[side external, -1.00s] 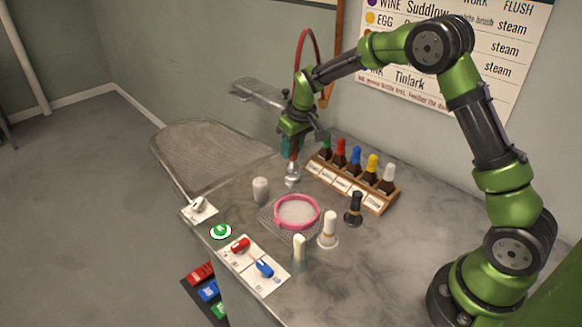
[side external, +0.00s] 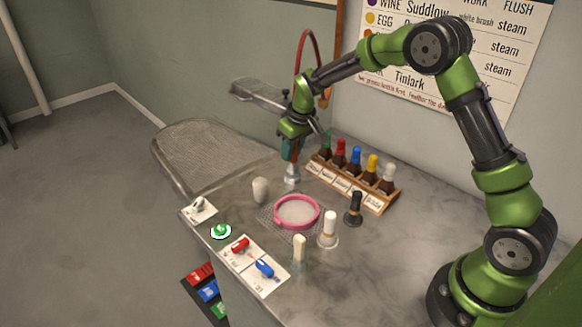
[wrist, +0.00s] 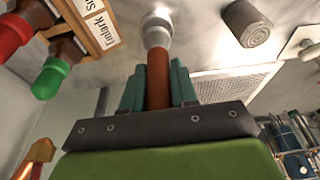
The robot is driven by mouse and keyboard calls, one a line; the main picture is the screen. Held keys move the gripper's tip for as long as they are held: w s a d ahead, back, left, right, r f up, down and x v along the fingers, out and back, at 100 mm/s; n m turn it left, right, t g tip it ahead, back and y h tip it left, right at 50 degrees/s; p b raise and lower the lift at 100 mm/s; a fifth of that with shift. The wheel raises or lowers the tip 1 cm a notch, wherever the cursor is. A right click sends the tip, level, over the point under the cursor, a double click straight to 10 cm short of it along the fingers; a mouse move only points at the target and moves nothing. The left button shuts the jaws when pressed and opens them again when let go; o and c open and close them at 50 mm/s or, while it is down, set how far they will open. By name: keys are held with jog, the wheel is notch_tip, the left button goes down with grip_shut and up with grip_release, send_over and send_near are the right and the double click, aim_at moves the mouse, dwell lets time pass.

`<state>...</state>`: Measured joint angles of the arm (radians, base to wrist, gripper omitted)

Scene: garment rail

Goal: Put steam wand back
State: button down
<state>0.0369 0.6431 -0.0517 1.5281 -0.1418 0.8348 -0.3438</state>
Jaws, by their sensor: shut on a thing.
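The steam wand has a red-brown handle and a silver head (side external: 291,174). It is roughly upright at the back of the grey table, left of the bottle rack. My gripper (side external: 291,153) is above the head with its teal fingers shut on the handle. In the wrist view the handle (wrist: 158,80) sits between the two fingers of my gripper (wrist: 158,84), and the silver head (wrist: 157,32) points away from me. I cannot tell whether the head touches the table or sits in a holder. A red hose (side external: 304,48) arches up behind my wrist.
A wooden rack (side external: 375,205) of several colour-capped bottles stands close on the right. A pink hoop (side external: 275,213) on mesh, a whitish roll (side external: 260,189) and upright brushes (side external: 329,230) stand in front. An ironing board (side external: 205,155) is at left. An orange hook (side external: 325,97) is behind.

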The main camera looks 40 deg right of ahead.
jog(key=shift+f, duration=0.2)
jog(key=shift+f, duration=0.4)
jog(key=shift+f, duration=0.2)
dwell(0.5)
jog(key=c, duration=0.8)
grip_release()
jog(key=shift+o, duration=0.3)
jog(key=shift+o, duration=1.3)
jog(key=shift+r, duration=0.1)
